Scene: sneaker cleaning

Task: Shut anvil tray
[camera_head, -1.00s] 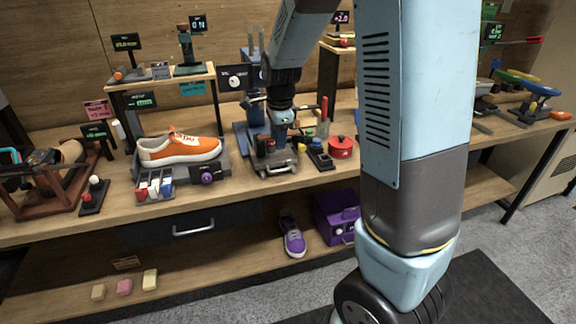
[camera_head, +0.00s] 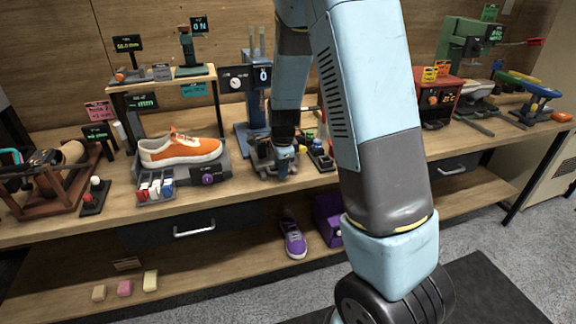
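The blue press (camera_head: 252,125), with a dial and a lit display reading 0, stands at the back of the bench. A low dark grey tray (camera_head: 263,165) sits on the bench in front of it and looks like the anvil tray. Its right side is covered by my gripper, and how far it stands out from the press is hard to tell. My gripper (camera_head: 285,172) points down at the tray's front right part, near the bench's front edge. Whether it touches the tray is unclear. Its fingers are too small and hidden to read.
Small items (camera_head: 320,155) stand close to the right of my gripper. A drawer handle (camera_head: 194,229) and a purple sneaker (camera_head: 292,238) are below.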

